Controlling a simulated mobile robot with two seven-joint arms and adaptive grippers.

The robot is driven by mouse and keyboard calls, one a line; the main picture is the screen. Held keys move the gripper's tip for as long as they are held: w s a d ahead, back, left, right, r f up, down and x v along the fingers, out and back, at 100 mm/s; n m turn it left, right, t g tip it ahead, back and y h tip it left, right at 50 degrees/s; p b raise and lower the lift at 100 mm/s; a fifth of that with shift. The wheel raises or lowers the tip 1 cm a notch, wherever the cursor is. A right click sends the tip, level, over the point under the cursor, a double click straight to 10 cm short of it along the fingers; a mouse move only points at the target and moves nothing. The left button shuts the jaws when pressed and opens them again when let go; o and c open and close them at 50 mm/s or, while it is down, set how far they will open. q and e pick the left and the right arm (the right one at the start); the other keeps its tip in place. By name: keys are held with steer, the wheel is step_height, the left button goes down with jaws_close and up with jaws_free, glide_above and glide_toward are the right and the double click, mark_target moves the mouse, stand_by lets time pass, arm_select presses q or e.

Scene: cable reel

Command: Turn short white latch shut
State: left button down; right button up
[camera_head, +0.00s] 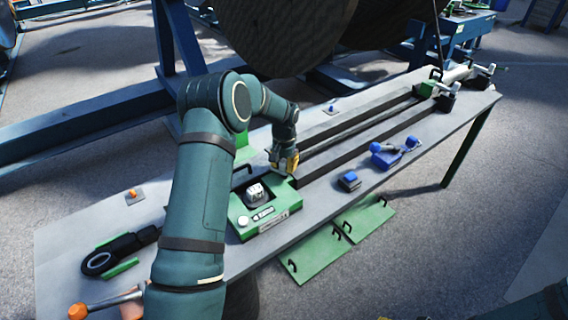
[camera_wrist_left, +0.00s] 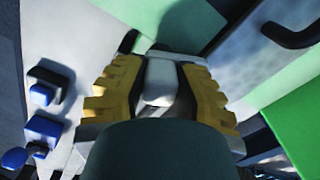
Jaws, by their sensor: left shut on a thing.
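My left gripper (camera_head: 285,163) is at the rail end of the bench, just behind the green housing. In the left wrist view its yellow fingers (camera_wrist_left: 160,92) stand on either side of the short white latch (camera_wrist_left: 160,78) and are shut on it. The head view does not show the latch clearly, as the gripper covers that spot. My forearm hides part of the wrist view's lower middle. My right gripper is out of view.
The green housing (camera_head: 262,222) with a white knob (camera_head: 256,191) sits on the grey bench (camera_head: 75,230). Blue fittings (camera_head: 388,158) and a small blue block (camera_head: 349,181) lie right of the gripper. Long dark rails (camera_head: 365,137) run to the far end. A large reel (camera_head: 280,35) stands behind.

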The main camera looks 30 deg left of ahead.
mark_target(284, 160)
arm_select(q)
steer(key=m, duration=0.4)
steer(key=shift+f+m+p, duration=0.15)
steer(key=shift+m+p, duration=0.15)
steer(key=shift+m, duration=0.1)
stand_by(0.4)
steer(key=c, duration=0.7)
jaws_free()
step_height(284, 160, up, 12)
steer(key=shift+r, duration=0.1)
